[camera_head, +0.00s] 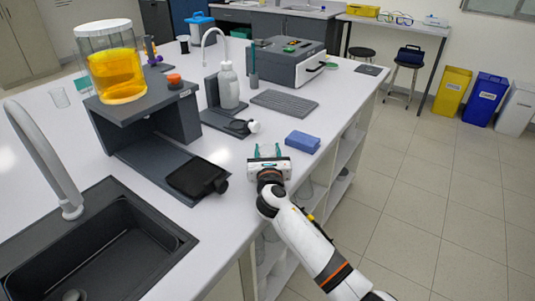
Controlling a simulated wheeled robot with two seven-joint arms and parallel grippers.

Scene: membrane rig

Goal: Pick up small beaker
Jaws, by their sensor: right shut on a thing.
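My right gripper (267,150) reaches in from the lower right and is over the near edge of the white bench. Its teal fingertips point away from me, toward the bench. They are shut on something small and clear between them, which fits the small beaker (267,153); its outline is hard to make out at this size. I cannot tell whether it touches the bench top. My left gripper is not in view.
A blue sponge-like block (302,142) lies just right of the gripper. A white bottle (228,86) stands behind it. A dark stand (145,101) carries a large jar of yellow liquid (116,73). A black sink (90,246) is at the lower left. A clear glass (59,97) stands far left.

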